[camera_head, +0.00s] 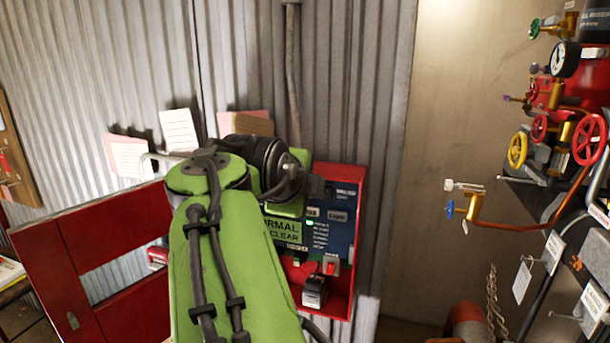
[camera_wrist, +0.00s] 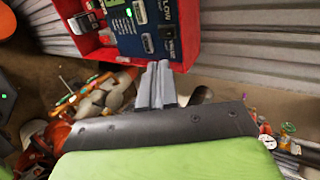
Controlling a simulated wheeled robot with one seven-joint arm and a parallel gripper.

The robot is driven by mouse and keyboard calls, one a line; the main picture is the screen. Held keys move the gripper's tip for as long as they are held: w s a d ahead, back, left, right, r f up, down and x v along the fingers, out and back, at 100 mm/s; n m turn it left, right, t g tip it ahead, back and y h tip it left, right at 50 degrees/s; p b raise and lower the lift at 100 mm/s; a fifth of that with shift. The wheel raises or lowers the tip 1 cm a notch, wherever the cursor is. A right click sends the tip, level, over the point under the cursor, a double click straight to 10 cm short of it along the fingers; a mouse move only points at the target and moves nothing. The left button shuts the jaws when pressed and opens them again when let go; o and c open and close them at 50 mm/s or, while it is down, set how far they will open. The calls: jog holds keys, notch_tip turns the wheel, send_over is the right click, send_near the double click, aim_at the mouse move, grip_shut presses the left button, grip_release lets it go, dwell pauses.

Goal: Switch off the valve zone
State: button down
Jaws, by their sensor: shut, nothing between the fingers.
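A red open control box (camera_head: 345,215) hangs on the corrugated wall, with a dark blue panel (camera_head: 338,222) inside. A red switch (camera_head: 331,266) and a black switch (camera_head: 314,288) sit below. I cannot read which control is the valve zone's. In the wrist view the blue panel (camera_wrist: 150,42) lies just beyond my gripper (camera_wrist: 159,72), whose grey fingers are together and empty near the box's lower edge. In the head view my arm hides the gripper.
The box's red door (camera_head: 105,250) stands open to the left. On the right are pipes with a red handwheel (camera_head: 589,140), a yellow handwheel (camera_head: 517,150), a gauge (camera_head: 565,59) and hanging tags. Paper notes (camera_head: 179,130) are on the wall.

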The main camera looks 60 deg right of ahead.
jog(key=shift+f, duration=0.2)
jog(key=p, duration=0.1)
send_near(326, 198)
jog(key=x, duration=0.6)
jog(key=shift+d+f, duration=0.1)
jog(key=shift+d, duration=0.25)
jog(key=shift+a, duration=0.1)
